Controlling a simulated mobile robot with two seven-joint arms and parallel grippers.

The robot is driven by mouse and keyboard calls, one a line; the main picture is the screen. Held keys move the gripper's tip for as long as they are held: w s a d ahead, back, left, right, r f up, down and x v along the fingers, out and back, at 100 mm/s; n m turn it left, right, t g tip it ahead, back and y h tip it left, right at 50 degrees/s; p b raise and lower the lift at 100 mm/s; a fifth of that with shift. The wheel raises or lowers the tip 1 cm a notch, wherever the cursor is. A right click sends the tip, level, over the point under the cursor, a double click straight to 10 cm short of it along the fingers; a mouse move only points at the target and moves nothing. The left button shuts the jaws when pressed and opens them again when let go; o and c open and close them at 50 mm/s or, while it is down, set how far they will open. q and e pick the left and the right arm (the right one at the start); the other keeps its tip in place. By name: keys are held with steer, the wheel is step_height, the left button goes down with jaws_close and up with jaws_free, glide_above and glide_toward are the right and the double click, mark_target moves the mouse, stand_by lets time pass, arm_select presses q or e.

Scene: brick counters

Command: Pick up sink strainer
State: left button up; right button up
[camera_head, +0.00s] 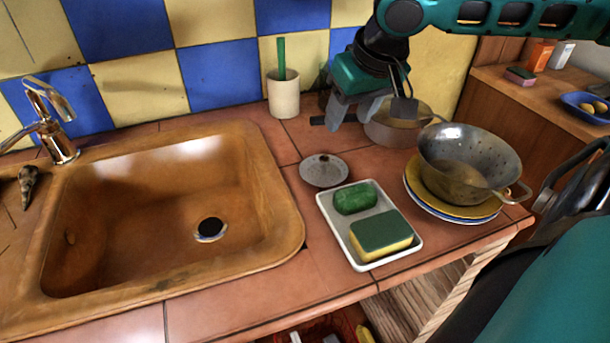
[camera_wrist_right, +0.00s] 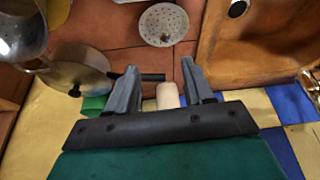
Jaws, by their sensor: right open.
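The sink strainer (camera_head: 324,170) is a small round grey perforated disc lying flat on the tiled counter, between the sink and the white tray. It also shows in the right wrist view (camera_wrist_right: 163,24) near the top. My right gripper (camera_head: 372,118) is open and empty, above the counter's back part, behind and to the right of the strainer. In the right wrist view its two fingers (camera_wrist_right: 157,80) point toward the strainer with a clear gap. My left gripper is not in view.
A white tray (camera_head: 335,229) holds green soap (camera_head: 355,198) and a sponge (camera_head: 381,236). A pot (camera_head: 390,132) stands behind it, partly hidden by my gripper. A colander (camera_head: 468,165) sits on plates to the right. A cream cup (camera_head: 284,98) stands by the wall. The sink (camera_head: 150,290) is left.

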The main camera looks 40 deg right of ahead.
steer(key=f, duration=0.1)
steer(key=b, duration=0.3)
glide_above(326, 160)
steer(key=s, duration=0.2)
steer(key=f, duration=0.6)
steer(key=shift+s+d+f, duration=0.15)
steer(key=shift+d+f, duration=0.05)
steer(key=shift+f, duration=0.05)
steer(key=shift+w+f, duration=0.2)
steer(key=shift+f, duration=0.1)
steer(key=shift+w+f, duration=0.1)
steer(key=shift+f, duration=0.15)
steer(key=x, duration=0.1)
steer(key=b+x, duration=0.2)
steer(key=x, duration=0.1)
steer(key=shift+a+f, duration=0.1)
steer(key=shift+a, duration=0.25)
steer(key=shift+w+f+b, duration=0.15)
steer(key=shift+f+b, duration=0.15)
steer(key=shift+f, duration=0.1)
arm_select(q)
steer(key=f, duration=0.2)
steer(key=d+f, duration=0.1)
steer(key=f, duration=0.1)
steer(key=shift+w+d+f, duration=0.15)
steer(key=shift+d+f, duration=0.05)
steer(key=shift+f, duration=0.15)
